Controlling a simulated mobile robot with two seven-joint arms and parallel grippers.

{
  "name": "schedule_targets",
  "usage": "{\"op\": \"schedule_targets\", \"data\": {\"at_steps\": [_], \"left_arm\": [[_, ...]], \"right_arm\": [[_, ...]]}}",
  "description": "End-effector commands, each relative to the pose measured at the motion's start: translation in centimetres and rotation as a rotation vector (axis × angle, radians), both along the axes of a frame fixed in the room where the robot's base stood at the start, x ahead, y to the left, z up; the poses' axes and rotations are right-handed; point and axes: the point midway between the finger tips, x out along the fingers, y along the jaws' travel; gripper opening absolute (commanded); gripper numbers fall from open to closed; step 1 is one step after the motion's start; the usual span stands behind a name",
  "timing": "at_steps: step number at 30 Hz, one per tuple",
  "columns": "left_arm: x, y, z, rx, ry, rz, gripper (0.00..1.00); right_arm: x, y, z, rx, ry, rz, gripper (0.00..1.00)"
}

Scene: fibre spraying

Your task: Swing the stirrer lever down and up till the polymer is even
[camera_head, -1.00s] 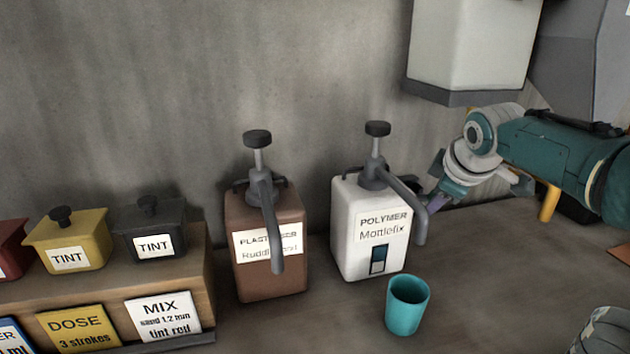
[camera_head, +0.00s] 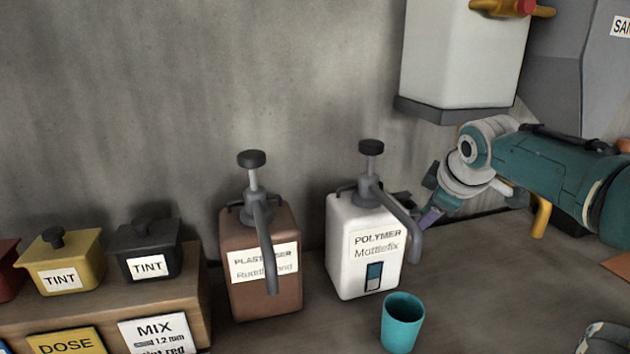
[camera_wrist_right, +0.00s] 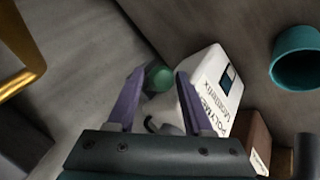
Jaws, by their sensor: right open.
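The white polymer container (camera_head: 350,250) stands upright on the bench, with a grey pump and spout on top. Its small front window (camera_head: 374,276) shows a darker and a paler part. My right gripper (camera_head: 430,217) is behind its right side, partly hidden by the spout. In the right wrist view, my right gripper (camera_wrist_right: 158,82) is open, with a green round knob (camera_wrist_right: 160,78) between its purple fingertips. This may be the stirrer lever's end; I cannot tell whether the fingers touch it. The polymer container (camera_wrist_right: 212,85) is just right of the fingers. My left gripper is not in view.
A teal cup (camera_head: 402,325) stands in front of the polymer container. The brown plasticiser container (camera_head: 262,268) with its own pump is to the left. Tint pots, including a yellow one (camera_head: 62,262), sit on a wooden stand. A white tank (camera_head: 463,55) hangs above my right arm.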

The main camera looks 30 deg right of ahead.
Motion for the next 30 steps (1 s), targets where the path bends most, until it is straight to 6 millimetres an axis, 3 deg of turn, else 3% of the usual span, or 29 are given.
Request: {"op": "schedule_targets", "data": {"at_steps": [3,15,30], "left_arm": [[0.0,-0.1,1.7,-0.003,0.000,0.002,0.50],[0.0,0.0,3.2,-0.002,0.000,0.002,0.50],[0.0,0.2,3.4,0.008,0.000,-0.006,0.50]], "right_arm": [[-0.9,0.5,1.9,-0.003,-0.001,0.002,0.51],[-4.0,2.3,6.2,-0.002,-0.005,0.001,0.51],[-4.7,2.8,7.1,-0.001,-0.004,0.000,0.51]]}}
